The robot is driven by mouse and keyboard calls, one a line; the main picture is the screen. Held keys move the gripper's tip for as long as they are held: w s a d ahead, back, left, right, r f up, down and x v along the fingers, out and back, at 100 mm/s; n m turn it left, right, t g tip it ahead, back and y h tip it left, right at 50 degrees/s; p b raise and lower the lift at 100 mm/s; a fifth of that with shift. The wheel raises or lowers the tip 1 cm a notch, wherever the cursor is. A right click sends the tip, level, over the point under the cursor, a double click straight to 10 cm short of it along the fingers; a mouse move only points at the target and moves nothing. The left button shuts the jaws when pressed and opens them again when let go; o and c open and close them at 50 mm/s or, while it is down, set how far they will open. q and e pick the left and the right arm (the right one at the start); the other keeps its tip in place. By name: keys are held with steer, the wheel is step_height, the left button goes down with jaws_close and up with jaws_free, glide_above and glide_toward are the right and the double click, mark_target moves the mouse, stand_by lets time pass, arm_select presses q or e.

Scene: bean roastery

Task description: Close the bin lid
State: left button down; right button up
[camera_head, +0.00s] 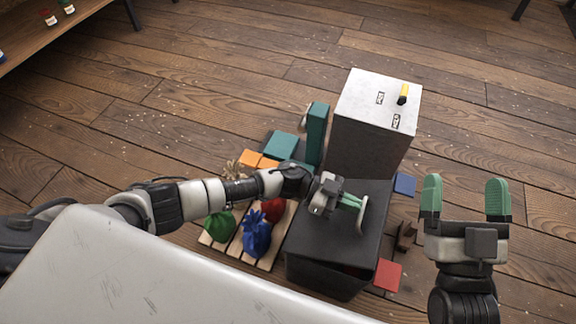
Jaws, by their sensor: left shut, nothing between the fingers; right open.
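The dark grey bin (312,278) stands on the floor at the lower middle of the head view. Its flat dark lid (325,240) lies over the top. A dark gap with a hint of red shows under the lid's near edge, so the lid looks slightly raised there. My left gripper (357,203) is shut and empty, over the far part of the lid with its fingers pointing right. I cannot tell whether it touches the lid. My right gripper (466,197) is open and empty, to the right of the bin.
A tall grey box (365,140) with a pale top (362,98) stands behind the bin. A wooden pallet (235,248) with green, blue (257,235) and red sacks is at left. Small coloured blocks lie around, including a red one (388,275).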

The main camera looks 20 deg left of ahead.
mark_target(367, 218)
arm_select(q)
steer(key=d+f+y+p, duration=0.2)
steer(key=shift+d+f+p, duration=0.1)
steer(key=shift+d+p, duration=0.2)
steer(key=shift+p, duration=0.05)
arm_select(e)
step_height(367, 218, down, 8)
steer(key=d+g+h, duration=0.2)
steer(key=g+h, duration=0.1)
steer(key=g, duration=0.5)
arm_select(q)
steer(key=f+y+p, duration=0.1)
steer(key=d+f+y, duration=0.1)
steer(key=f, duration=0.1)
steer(key=d+f+y+p, duration=0.1)
steer(key=shift+s+d+f+p, duration=0.1)
steer(key=shift+d+f+p, duration=0.05)
steer(key=shift+p, duration=0.15)
steer(key=shift+d+f+y, duration=0.15)
steer(key=shift+f+y, duration=0.25)
steer(key=shift+f, duration=0.25)
arm_select(e)
steer(key=s+d+f+g+h, duration=0.2)
steer(key=s+d+f+g, duration=0.1)
steer(key=s+f+g, duration=0.4)
steer(key=shift+s+f+m+g, duration=0.25)
steer(key=shift+s+m+g, duration=0.15)
steer(key=shift+s+g, duration=0.4)
arm_select(q)
steer(key=shift+s, duration=0.1)
